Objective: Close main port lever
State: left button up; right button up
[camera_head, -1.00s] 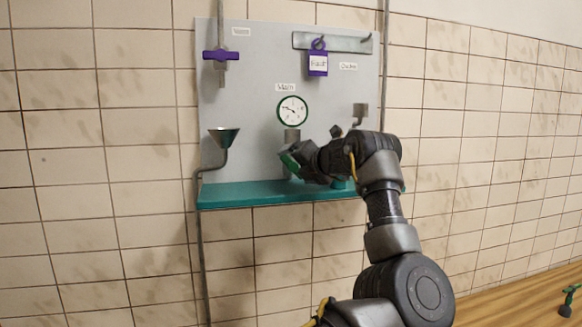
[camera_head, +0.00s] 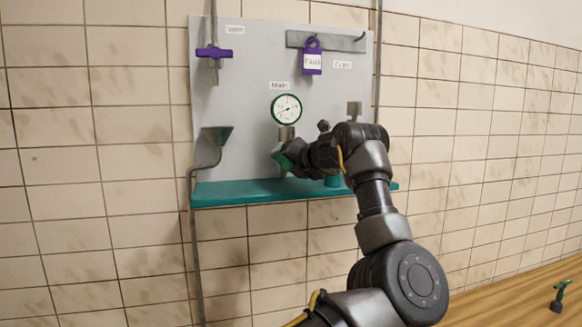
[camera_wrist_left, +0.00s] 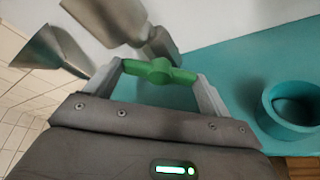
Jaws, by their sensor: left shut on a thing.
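The main port lever is a green handle (camera_head: 283,160) under the round gauge (camera_head: 287,108) marked Main on the grey panel. In the left wrist view the green handle (camera_wrist_left: 160,70) lies crosswise between the two finger pads. My left gripper (camera_wrist_left: 163,74) is shut on it, with a finger at each end. In the head view my left gripper (camera_head: 289,158) reaches in from the right, and its wrist hides part of the panel. A metal pipe fitting (camera_wrist_left: 150,35) shows just behind the handle. My right gripper is in no view.
A teal shelf (camera_head: 240,193) runs below, with a teal cup (camera_wrist_left: 293,108) beside the gripper. A funnel (camera_head: 217,135) is at left, a purple valve handle (camera_head: 214,53) above it. A purple padlock (camera_head: 312,60) hangs from a rail. A green-handled part (camera_head: 561,295) is on the wooden surface.

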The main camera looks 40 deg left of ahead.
pick_arm(q)
jog(key=n+t+h+b, duration=0.1)
jog(key=n+b, duration=0.1)
jog(key=n, duration=0.1)
jog(key=shift+s+a+r+h, duration=0.1)
jog(key=shift+s+h, duration=0.05)
jog(key=shift+h, duration=0.25)
jog(key=shift+s+r+n+t+h+b, duration=0.1)
jog(key=shift+n+t+h+b, duration=0.3)
jog(key=shift+n+t+b, duration=0.6)
jog(key=shift+n, duration=0.3)
jog(key=o, duration=0.7)
jog(key=shift+s, duration=0.1)
